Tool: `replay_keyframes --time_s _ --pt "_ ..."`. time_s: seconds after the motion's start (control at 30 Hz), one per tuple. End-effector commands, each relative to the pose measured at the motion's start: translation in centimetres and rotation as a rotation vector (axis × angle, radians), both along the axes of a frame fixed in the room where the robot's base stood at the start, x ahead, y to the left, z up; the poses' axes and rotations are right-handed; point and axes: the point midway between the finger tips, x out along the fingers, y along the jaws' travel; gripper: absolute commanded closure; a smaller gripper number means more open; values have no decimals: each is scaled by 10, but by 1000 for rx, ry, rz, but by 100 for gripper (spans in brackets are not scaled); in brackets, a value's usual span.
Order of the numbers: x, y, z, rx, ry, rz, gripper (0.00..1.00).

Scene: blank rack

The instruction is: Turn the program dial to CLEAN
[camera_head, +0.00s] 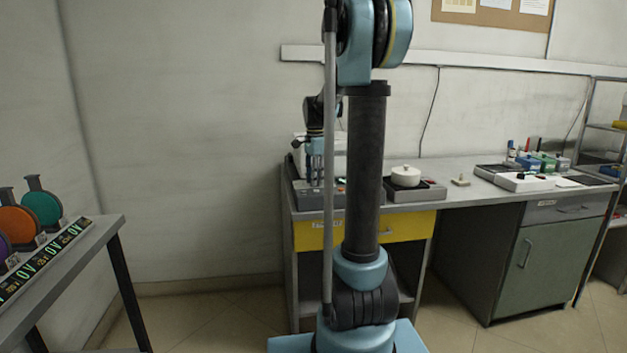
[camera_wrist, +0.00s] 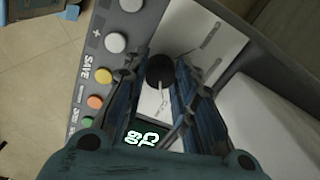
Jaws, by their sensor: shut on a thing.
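The program dial (camera_wrist: 160,71) is a round black knob with a light pointer line, on a white panel of a grey device. My gripper (camera_wrist: 162,66) has its two blue fingers on either side of the dial and is shut on it. The panel markings around the dial are too small or hidden to read, so I cannot tell which program it points to. In the head view my gripper (camera_head: 316,182) reaches down over the device (camera_head: 300,197) at the left end of the bench, and the dial itself cannot be made out there.
The wrist view shows a column of buttons, including a yellow one (camera_wrist: 104,76) by the word SAVE, and a lit green display (camera_wrist: 140,138). A white lidded pot (camera_head: 405,176) stands right of the device. A side table (camera_head: 101,245) with coloured discs is at left.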

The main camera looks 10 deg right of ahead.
Motion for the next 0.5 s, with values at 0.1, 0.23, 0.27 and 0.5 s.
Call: replay_keyframes --time_s 0.1,0.23,0.27,0.5 --pt "3 1 1 1 -5 1 98" --pt "3 1 1 1 -5 1 67" --pt "3 1 1 1 -5 1 61" --pt "1 0 0 1 -3 1 53"
